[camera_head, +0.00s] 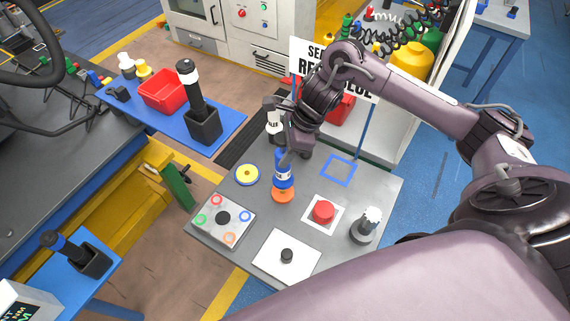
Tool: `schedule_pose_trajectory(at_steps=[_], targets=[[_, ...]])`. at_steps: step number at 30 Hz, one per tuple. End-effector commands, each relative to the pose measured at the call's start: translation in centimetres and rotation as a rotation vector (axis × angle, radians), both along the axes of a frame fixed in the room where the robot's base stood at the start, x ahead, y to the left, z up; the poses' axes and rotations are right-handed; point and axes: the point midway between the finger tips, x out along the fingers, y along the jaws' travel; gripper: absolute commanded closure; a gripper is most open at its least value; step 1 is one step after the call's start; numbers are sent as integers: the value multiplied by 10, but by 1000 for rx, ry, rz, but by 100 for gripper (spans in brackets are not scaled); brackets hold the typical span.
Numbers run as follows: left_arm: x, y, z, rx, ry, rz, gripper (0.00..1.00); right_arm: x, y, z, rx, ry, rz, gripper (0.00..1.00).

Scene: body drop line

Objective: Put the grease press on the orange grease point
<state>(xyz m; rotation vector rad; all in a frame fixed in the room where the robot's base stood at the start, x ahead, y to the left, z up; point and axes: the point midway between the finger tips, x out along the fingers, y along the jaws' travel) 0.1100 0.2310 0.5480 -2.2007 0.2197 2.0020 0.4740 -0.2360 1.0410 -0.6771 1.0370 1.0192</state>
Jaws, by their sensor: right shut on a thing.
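My right gripper (289,150) points down over the grey table and is shut on the top of a blue cylinder with a white band, which looks like the grease press (283,173). The press is upright, above or on an orange round piece (284,194). I cannot tell whether that piece is its base or a separate disc. A light square plate (211,232) at the table's left front carries coloured rings around a black centre, including an orange ring (230,239), the orange grease point as far as I can tell. My left gripper is not in view.
A blue square outline (339,169) is empty. A sign (307,62) stands behind.

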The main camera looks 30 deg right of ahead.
Motion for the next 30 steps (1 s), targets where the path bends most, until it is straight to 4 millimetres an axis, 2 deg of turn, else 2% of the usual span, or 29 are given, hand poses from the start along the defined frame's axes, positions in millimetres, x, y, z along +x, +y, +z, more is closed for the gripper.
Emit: schedule_pose_trajectory(at_steps=[1,8,16,29,30], targets=[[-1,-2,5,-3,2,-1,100,0,0,-4,2,-1,-3,100],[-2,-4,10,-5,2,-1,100,1,1,-24,3,-3,-2,100],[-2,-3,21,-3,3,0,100,1,0,-59,2,-3,-2,100],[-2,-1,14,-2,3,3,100,2,0,-66,1,-6,0,100],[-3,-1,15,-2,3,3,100,1,0,-66,-1,-4,-1,60]])
